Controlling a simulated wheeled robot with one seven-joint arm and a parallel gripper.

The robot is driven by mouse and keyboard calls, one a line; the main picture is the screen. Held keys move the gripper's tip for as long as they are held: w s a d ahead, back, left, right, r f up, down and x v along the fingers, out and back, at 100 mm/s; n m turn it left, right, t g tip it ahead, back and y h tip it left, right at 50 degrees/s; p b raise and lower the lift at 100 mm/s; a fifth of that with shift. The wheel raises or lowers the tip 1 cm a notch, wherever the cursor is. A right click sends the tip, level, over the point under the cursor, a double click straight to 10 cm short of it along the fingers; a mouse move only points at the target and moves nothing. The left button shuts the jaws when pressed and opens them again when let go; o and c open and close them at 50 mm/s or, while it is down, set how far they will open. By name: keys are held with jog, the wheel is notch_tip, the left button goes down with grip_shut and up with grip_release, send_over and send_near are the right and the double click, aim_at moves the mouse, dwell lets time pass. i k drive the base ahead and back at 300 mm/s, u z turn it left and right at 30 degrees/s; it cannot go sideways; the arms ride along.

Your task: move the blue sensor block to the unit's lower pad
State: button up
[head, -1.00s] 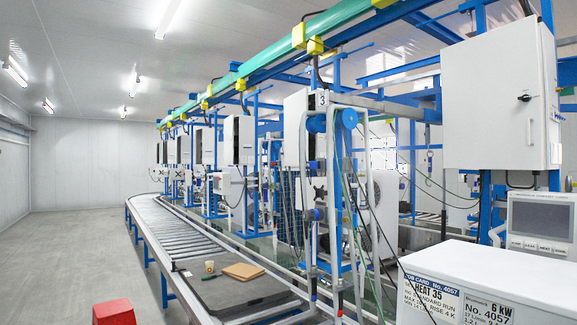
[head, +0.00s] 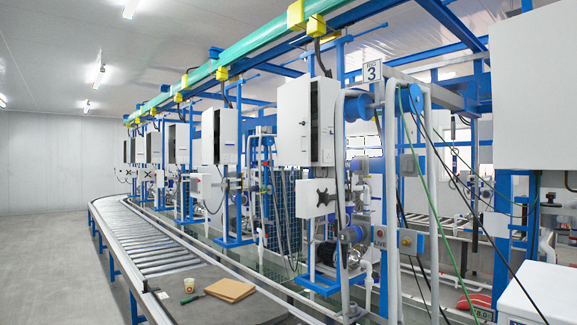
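I cannot make out a blue sensor block or a lower pad for certain in the head view. The nearest test unit carries a sign (head: 372,71) with the number 3. On it are a white cabinet (head: 306,122), a white box with a black star knob (head: 318,198), a blue-grey pump motor (head: 353,234) and a round blue part (head: 359,106) at the top. My gripper is not in view.
A roller conveyor (head: 145,250) curves away along the left of the units. A dark mat on it holds a brown board (head: 230,290), a cup (head: 189,285) and a green-handled tool (head: 191,298). A white case (head: 535,295) stands lower right. The floor at left is clear.

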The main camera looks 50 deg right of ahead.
aim_at(351, 165)
jog(key=z, duration=0.05)
jog(key=i, duration=0.95)
jog(key=z, duration=0.15)
